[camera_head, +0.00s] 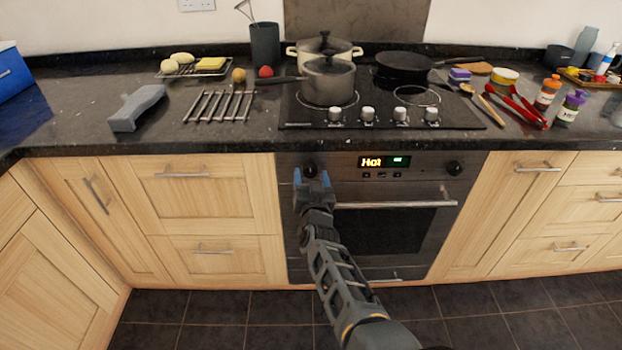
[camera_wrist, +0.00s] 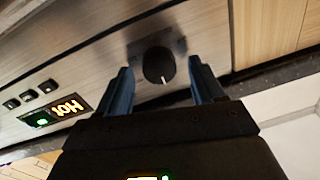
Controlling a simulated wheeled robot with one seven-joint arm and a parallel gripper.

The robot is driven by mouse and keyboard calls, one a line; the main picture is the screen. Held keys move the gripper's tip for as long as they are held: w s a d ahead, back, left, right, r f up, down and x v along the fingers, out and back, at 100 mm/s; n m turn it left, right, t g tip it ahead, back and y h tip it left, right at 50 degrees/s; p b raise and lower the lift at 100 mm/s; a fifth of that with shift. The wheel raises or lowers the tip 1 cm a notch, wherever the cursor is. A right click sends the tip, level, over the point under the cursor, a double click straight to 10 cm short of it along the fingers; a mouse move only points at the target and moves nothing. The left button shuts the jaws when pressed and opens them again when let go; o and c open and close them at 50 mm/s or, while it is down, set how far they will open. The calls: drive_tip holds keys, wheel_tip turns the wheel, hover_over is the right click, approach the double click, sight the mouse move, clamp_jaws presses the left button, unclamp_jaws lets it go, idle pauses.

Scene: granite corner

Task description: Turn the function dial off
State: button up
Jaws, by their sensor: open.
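The left dial (camera_head: 310,169) is partly behind my gripper (camera_head: 311,178), which has blue fingers. In the wrist view this dial (camera_wrist: 156,62) lies between the tips of my open gripper (camera_wrist: 161,72). Its white mark points down in that picture, where the display (camera_wrist: 65,108) appears upside down. I cannot tell whether the fingers touch the dial. The right dial (camera_head: 454,168) is clear of my arm. I cannot read which dial is labelled function.
The oven handle (camera_head: 396,205) runs across the door just below the panel, close to my gripper. Above is the hob (camera_head: 456,112) with pots, a pan and several knobs along its front. Wooden drawers (camera_head: 196,205) flank the oven. The floor (camera_head: 215,315) in front shows clear.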

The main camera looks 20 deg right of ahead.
drive_tip(key=p+v, duration=0.3)
drive_tip(key=v, duration=0.4)
drive_tip(key=shift+s, duration=0.4)
idle(0.4)
